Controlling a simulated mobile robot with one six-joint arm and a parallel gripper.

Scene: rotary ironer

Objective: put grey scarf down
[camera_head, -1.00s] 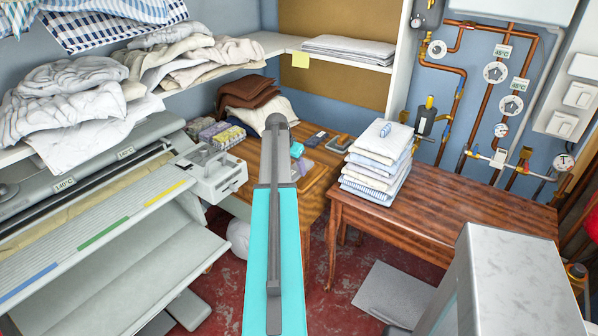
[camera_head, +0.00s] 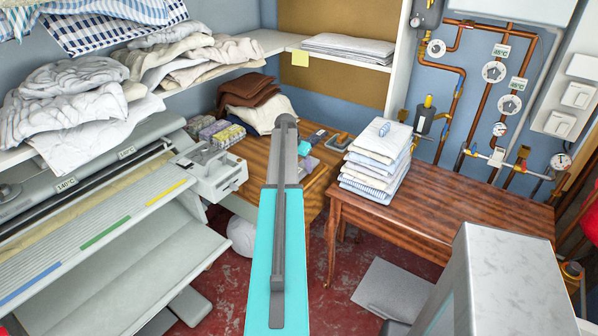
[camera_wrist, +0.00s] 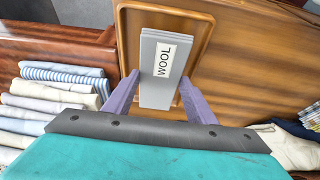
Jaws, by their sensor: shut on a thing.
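The grey scarf (camera_wrist: 150,92) shows in the wrist view as a flat grey folded bundle with a white label reading "WOOL". My gripper (camera_wrist: 160,76) has its two purple fingers on either side of the scarf and is shut on it. The scarf is over a brown wooden tray (camera_wrist: 204,38) with a raised rim. I cannot tell whether its underside touches the tray. In the head view my arm hides most of the gripper and the scarf.
A wooden table (camera_head: 440,218) carries a stack of folded linens (camera_head: 375,168) right of my arm. Brown cloths (camera_head: 250,90) and a cream cloth (camera_head: 262,115) lie at the back. The ironer (camera_head: 100,225) stands left. The right table's front is clear.

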